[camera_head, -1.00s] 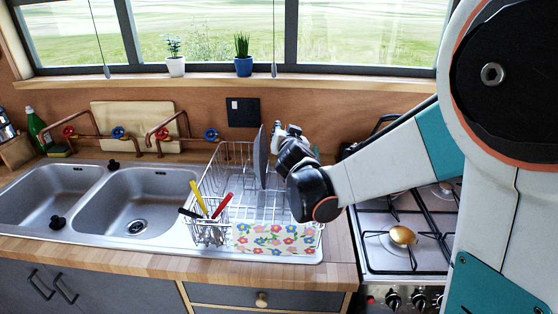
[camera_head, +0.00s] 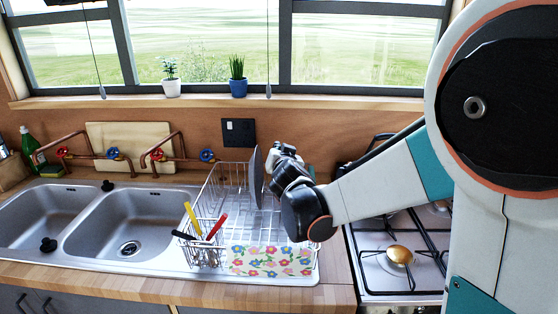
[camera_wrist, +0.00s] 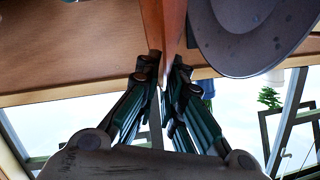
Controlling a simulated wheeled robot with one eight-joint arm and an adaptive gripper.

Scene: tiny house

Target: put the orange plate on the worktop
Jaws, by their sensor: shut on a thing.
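In the wrist view my gripper (camera_wrist: 163,80) is shut on the orange plate (camera_wrist: 165,28), which shows nearly edge-on as an orange-brown slab between the fingertips. In the head view my gripper (camera_head: 284,152) is at the back right of the white wire dish rack (camera_head: 211,205), right of a dark grey plate. I cannot make out the orange plate there; my gripper and wrist hide that spot. The wooden worktop (camera_head: 110,280) runs along the front of the sink, with a bare strip (camera_head: 337,262) between the rack and the stove.
The dark grey plate (camera_head: 256,178) stands upright in the rack, close beside my gripper, and also shows in the wrist view (camera_wrist: 255,38). Cutlery (camera_head: 205,225) stands at the rack's front left. A stove (camera_head: 400,265) is at right, a double sink (camera_head: 110,225) at left.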

